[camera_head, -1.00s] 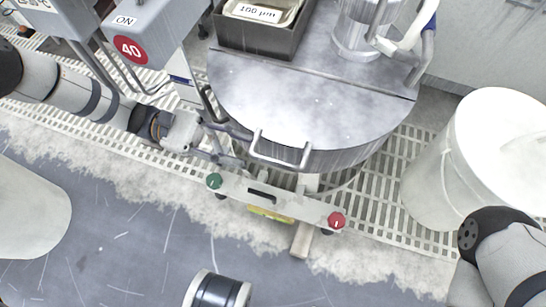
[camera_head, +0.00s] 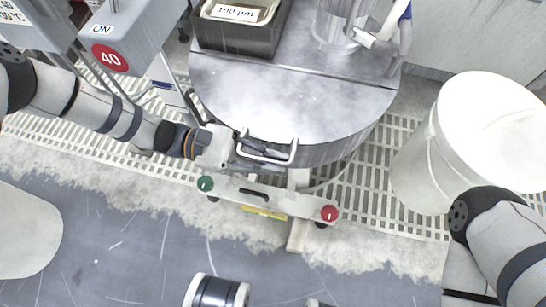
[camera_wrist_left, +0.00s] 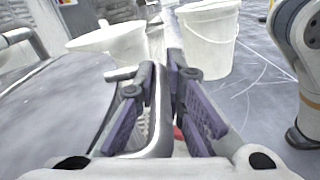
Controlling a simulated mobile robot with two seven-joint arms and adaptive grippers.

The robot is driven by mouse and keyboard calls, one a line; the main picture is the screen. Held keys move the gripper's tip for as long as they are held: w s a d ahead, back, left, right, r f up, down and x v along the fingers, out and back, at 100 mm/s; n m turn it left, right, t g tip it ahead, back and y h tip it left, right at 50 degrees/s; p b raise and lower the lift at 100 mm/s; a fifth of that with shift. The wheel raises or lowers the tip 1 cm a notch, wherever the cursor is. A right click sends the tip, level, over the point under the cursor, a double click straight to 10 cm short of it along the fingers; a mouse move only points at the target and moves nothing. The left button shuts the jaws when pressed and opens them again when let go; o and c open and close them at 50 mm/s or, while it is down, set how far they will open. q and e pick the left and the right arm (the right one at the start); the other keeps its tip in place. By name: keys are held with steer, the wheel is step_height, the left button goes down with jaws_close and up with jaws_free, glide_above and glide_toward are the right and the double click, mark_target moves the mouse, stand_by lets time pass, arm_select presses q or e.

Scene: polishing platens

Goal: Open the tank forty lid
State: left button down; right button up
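The tank lid (camera_head: 290,100) is a grey, round-fronted metal plate lying flat and closed on its tank. My left gripper (camera_head: 262,153) is at this handle. In the left wrist view, its purple-padded fingers (camera_wrist_left: 160,85) stand apart on either side of the bar, with a gap beside it. My right gripper is out of view.
A white bucket (camera_head: 415,165) stands at the right, close to my right arm. A bar with green and red buttons (camera_head: 265,197) is below the lid's front. A dark tray (camera_head: 238,36) sits behind the lid. Pale grating (camera_head: 90,148) surrounds the tank.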

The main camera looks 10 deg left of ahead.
arm_select(q)
steer(key=r, duration=0.1)
steer(key=r+n+p, duration=0.1)
steer(key=r, duration=0.1)
steer(key=r+n+p, duration=0.1)
steer(key=r, duration=0.1)
steer(key=shift+w+r, duration=0.15)
steer(key=shift+w, duration=0.15)
steer(key=shift+w+r+n+p, duration=0.1)
steer(key=shift+r+n+p, duration=0.2)
steer(key=shift+n, duration=0.1)
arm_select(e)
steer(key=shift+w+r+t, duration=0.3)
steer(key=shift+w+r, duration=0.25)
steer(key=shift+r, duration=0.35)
arm_select(q)
steer(key=shift+f, duration=0.1)
steer(key=c, duration=1.7)
jaws_free()
steer(key=shift+o, duration=0.2)
steer(key=a, duration=1.2)
